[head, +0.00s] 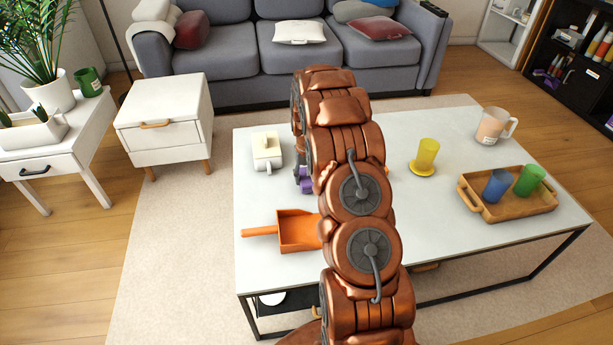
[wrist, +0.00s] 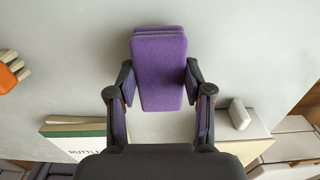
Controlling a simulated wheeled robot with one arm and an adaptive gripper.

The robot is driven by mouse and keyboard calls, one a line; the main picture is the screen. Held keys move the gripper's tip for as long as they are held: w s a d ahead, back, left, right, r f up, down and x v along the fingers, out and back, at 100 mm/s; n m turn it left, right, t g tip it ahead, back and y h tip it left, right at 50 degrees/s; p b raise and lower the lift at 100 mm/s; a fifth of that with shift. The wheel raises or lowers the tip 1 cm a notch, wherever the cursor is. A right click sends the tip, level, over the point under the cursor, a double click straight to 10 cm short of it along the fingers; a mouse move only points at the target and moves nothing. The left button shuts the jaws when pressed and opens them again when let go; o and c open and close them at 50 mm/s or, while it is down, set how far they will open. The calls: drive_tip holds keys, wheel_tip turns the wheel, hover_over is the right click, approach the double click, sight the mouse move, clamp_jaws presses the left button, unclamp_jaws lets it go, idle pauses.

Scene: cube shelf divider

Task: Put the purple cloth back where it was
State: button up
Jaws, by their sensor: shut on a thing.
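The purple cloth (wrist: 160,65) is a folded, flat, long piece between my gripper's two fingers in the wrist view. My gripper (wrist: 160,82) is shut on it, with one finger pressed against each long side. A grey surface shows behind the cloth; I cannot tell how high above it the cloth is. In the head view my copper arm hides most of the gripper. A small purple patch (head: 305,180) shows at the arm's left edge over the white table (head: 440,220); I cannot tell if it is cloth or finger.
Books (wrist: 75,128) show low in the wrist view.

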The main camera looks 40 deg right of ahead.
sight(307, 178)
drive_tip(key=shift+f, duration=0.45)
idle(0.4)
drive_tip(key=o, duration=1.1)
drive_tip(key=o, duration=0.6)
drive_tip(key=shift+c, duration=0.2)
drive_tip(key=shift+r, duration=0.1)
drive_tip(key=shift+r+p, duration=1.15)
drive_tip(key=shift+r, duration=2.8)
